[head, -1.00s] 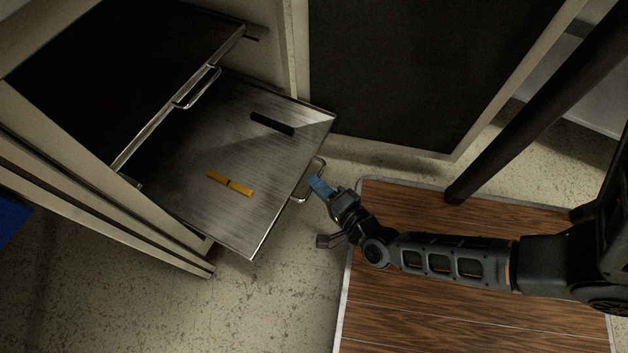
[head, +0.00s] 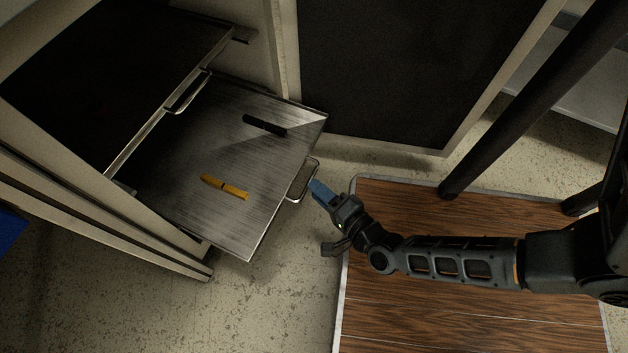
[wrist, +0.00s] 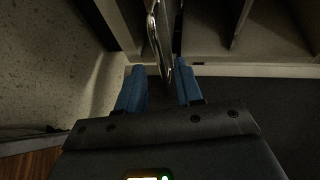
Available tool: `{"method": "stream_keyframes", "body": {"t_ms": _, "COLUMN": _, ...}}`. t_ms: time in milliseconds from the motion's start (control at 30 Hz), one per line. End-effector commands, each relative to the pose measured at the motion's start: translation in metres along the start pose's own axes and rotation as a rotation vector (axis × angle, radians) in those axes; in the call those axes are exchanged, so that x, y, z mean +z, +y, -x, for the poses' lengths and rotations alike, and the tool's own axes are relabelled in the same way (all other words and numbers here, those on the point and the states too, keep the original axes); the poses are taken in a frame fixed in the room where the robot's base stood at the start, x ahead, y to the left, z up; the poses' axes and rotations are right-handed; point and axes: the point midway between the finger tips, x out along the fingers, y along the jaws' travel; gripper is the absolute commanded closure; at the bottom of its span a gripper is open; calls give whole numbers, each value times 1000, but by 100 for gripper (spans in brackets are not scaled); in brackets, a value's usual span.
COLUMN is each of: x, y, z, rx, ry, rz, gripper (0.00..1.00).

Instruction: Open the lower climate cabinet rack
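The lower rack (head: 215,215) of the cabinet is a brushed metal shelf, pulled well out beyond the cabinet frame. Its looped metal handle (head: 303,181) sticks out from its front edge. My gripper (head: 315,187) has blue fingers and is just off the outer side of this handle, with a small gap in the head view. In the wrist view, my gripper (wrist: 160,90) has its two fingers apart, and the rack handle (wrist: 158,45) shows edge-on between and ahead of them. No contact with the handle is visible.
An upper rack (head: 120,75) with its own handle (head: 187,92) is above the lower one. An orange-yellow item (head: 224,187) and a black item (head: 264,125) lie on the lower rack. A dark panel (head: 400,70) stands behind. Bare floor (head: 285,290) lies in front.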

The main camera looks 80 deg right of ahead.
Motion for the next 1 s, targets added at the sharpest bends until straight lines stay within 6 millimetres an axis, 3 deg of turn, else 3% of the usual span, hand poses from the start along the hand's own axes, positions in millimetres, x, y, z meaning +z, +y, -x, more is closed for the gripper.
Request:
{"method": "stream_keyframes", "body": {"t_ms": 100, "x": -1, "y": -1, "z": 22, "rx": 3, "ry": 0, "rz": 3, "gripper": 65}}
{"method": "stream_keyframes", "body": {"t_ms": 333, "x": 0, "y": 0, "z": 47, "rx": 1, "ry": 0, "rz": 1, "gripper": 65}}
{"method": "stream_keyframes", "body": {"t_ms": 1000, "x": 0, "y": 0, "z": 51, "rx": 0, "ry": -1, "rz": 2, "gripper": 65}}
